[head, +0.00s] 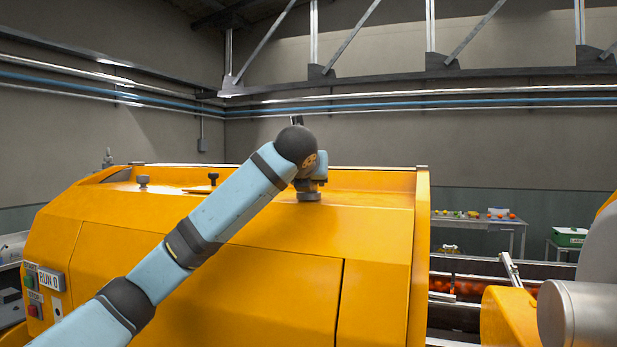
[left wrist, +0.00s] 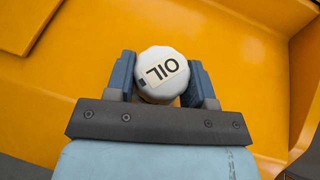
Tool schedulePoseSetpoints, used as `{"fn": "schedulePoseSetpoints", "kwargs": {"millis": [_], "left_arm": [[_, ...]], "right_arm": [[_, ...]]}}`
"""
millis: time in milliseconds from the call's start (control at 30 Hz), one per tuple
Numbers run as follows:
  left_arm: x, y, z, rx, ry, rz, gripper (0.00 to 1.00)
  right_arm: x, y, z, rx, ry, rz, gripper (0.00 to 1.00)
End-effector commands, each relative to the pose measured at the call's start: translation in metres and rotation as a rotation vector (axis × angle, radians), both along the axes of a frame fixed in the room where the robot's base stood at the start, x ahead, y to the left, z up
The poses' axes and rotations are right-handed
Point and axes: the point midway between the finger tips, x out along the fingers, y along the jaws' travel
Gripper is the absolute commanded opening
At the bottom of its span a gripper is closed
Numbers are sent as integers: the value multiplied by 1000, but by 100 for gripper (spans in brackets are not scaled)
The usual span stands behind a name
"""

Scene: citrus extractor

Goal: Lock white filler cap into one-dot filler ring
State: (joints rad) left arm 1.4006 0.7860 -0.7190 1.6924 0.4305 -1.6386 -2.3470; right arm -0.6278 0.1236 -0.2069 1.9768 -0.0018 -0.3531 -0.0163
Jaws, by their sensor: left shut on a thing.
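In the left wrist view, the white filler cap (left wrist: 158,66) has a label reading OIL with a small black mark beside it. My left gripper (left wrist: 162,78) is shut on this cap, one finger on each side. In the head view, my left gripper (head: 311,184) is low over the top of the orange housing, directly above a short grey round fitting (head: 308,196). I cannot tell whether this fitting is the one-dot filler ring, as no dots are readable. The cap hides whatever is under it in the wrist view. My right gripper is not in view.
Two dark-topped fittings (head: 143,181) (head: 213,178) stand farther left on the orange housing (head: 270,235). A grey cylinder (head: 583,315) is at the right. A table (head: 480,222) with fruit stands behind.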

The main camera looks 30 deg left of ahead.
Motion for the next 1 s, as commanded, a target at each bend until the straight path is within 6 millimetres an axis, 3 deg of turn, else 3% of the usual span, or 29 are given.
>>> {"fn": "schedulePoseSetpoints", "kwargs": {"millis": [400,1000], "left_arm": [[0,0,-11,1,0,0,26],[0,0,2,0,0,0,26]], "right_arm": [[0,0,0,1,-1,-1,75],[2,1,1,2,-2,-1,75]]}}
